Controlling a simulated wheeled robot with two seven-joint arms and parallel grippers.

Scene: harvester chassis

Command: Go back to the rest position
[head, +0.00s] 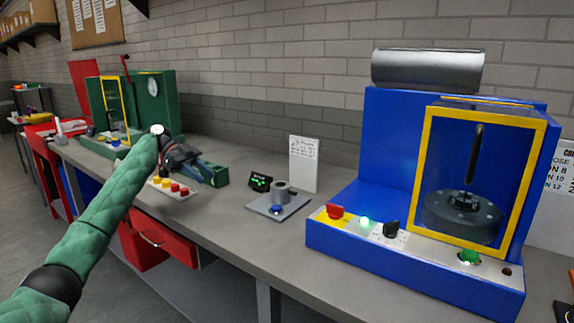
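My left arm, in a green sleeve, comes in from the lower left of the head view. My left gripper (186,157) is dark and small in the picture, over the workbench (250,233) near its front edge. It overlaps a green fixture with a grey top (208,172) and is above a block with red and yellow buttons (172,187). I cannot tell whether its fingers are open or shut, or whether it touches anything. My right gripper is not in view.
A blue machine (340,240) with a yellow-framed window stands at right. A small grey stand (278,204) and a white card (303,163) are mid-bench. A green machine (152,105) is farther back. A red drawer (160,240) sticks out below the bench.

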